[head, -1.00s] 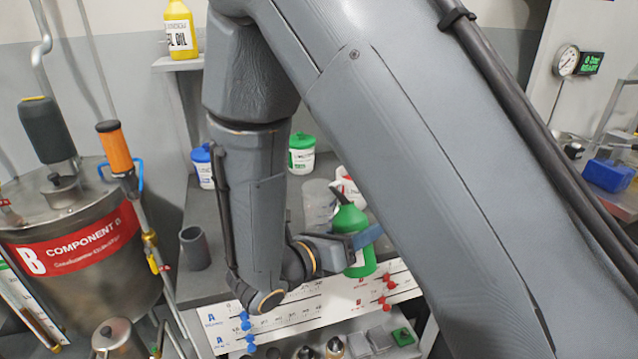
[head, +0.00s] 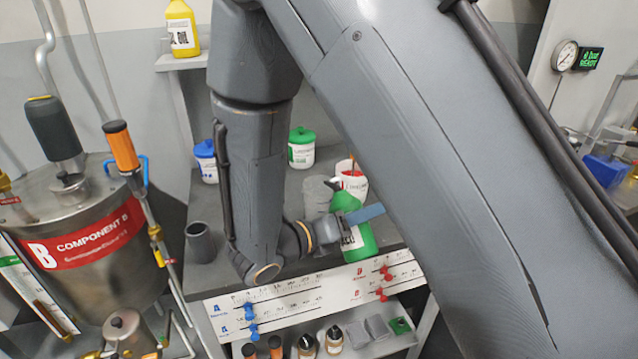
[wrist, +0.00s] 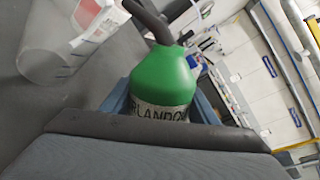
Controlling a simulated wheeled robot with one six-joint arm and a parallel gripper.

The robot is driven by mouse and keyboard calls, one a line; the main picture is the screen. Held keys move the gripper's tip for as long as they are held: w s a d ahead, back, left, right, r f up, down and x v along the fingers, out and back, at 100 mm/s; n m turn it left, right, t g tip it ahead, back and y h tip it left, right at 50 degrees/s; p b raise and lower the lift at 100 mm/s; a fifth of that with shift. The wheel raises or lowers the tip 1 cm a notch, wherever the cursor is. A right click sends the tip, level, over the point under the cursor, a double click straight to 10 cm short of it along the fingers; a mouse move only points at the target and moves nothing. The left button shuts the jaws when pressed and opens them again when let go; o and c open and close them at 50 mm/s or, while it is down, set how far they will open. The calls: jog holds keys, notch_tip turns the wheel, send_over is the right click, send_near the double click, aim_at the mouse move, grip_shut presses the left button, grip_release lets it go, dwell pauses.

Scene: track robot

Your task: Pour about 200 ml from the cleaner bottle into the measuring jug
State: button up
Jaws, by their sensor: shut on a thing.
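The green cleaner bottle (head: 357,238) has a dark bent spout and a label. My gripper (head: 366,214) is shut on it and holds it at the front of the grey bench, tilted a little to the left. In the wrist view the bottle (wrist: 166,80) sits between my blue fingers, its spout pointing up and left. The clear measuring jug (head: 317,197) stands on the bench just behind and left of the bottle. It also shows at the upper left of the wrist view (wrist: 48,58). The spout tip is near the jug; I see no liquid stream.
A green-lidded tub (head: 301,150), a blue-lidded tub (head: 205,162) and a grey cup (head: 199,242) are farther left. A panel with blue and red sliders (head: 300,293) runs along the bench front.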

jog(key=shift+s+r+n+p, duration=0.1)
jog(key=shift+r+n+p, duration=0.35)
jog(key=shift+n+p, duration=0.1)
jog(key=shift+s+r+n+g+p, duration=0.1)
jog(key=shift+r+n+g+p, duration=0.25)
jog(key=shift+r+p, duration=0.15)
jog(key=shift+d+r+n+g+p, duration=0.1)
jog(key=shift+r+n+g+p, duration=0.15)
jog(key=shift+r+n+p, duration=0.55)
jog(key=shift+f, duration=0.1)
jog(key=shift+p, duration=0.55)
dwell(0.4)
dwell(0.5)
